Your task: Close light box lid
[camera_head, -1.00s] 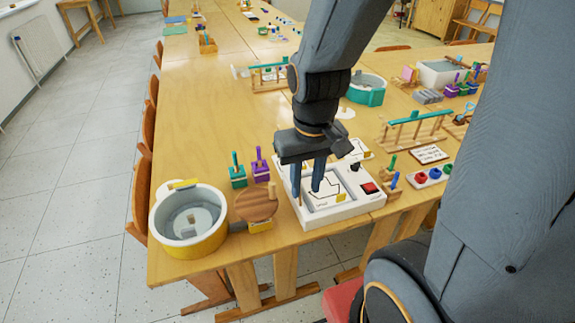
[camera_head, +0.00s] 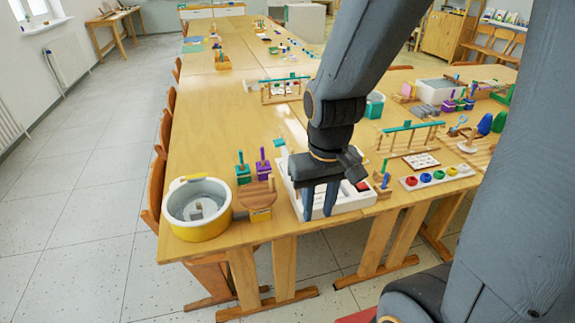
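The white light box (camera_head: 348,205) sits at the front edge of the wooden table. It has a raised white rim and a red switch (camera_head: 362,186) at its right. My gripper (camera_head: 319,214) points down in front of the box in this view, covering much of its middle. Its two blue-grey fingers stand apart with nothing visible between them. I cannot tell whether the fingers touch the box. The lid cannot be made out clearly behind my gripper and arm, so its position is unclear.
A yellow and white tub (camera_head: 200,228) and a round wooden piece (camera_head: 256,196) stand left of the box. Green (camera_head: 243,172) and purple (camera_head: 263,168) pegged blocks are behind them. A tray of coloured knobs (camera_head: 437,177) is at right. The left-middle tabletop (camera_head: 215,120) is clear.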

